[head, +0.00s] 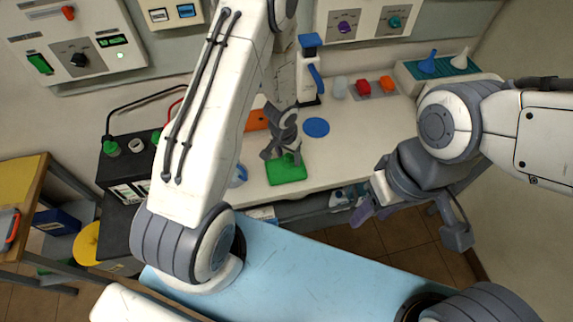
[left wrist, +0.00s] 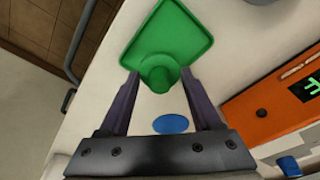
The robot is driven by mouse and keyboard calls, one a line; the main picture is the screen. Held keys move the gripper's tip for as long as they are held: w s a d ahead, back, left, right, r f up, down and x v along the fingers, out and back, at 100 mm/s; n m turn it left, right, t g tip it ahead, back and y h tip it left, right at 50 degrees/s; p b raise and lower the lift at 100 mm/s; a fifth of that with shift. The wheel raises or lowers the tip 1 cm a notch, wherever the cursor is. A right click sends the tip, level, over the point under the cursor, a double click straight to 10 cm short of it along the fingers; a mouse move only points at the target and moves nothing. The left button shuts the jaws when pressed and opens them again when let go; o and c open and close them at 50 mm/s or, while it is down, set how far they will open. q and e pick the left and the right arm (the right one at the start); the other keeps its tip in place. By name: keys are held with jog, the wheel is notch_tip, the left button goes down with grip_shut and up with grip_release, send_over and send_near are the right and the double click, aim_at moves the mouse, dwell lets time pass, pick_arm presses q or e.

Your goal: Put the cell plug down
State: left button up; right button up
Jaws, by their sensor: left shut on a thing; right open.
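My left gripper (head: 284,157) is shut on a green cell plug (left wrist: 158,74), seen between the fingertips in the left wrist view. The plug is over the green tray (head: 288,174), which also shows in the left wrist view (left wrist: 183,22). I cannot tell whether the plug touches the tray. The black battery (head: 118,168) at left has green plugs (head: 111,149) on top and one pale open hole (head: 136,145) between them. My right gripper (head: 410,226) is open and empty at the right, in front of the counter.
A blue disc (head: 316,127) lies behind the tray. An orange meter (head: 257,120) is partly hidden behind my left arm. A white and blue bottle (head: 308,75) stands farther back. Red and grey pieces (head: 364,87) and a funnel tray (head: 407,72) are at back right.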

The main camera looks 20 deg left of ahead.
aim_at(285, 161)
pick_arm(q)
jog(key=shift+a+f, duration=0.2)
jog(key=shift+a, duration=0.15)
jog(key=shift+s+f+b, duration=0.1)
jog(key=shift+f+b, duration=1.1)
jog(key=shift+f, duration=0.75)
jog(key=shift+f, duration=0.15)
jog(key=shift+f, duration=0.15)
jog(key=o, duration=1.3)
jog(key=shift+r, duration=0.2)
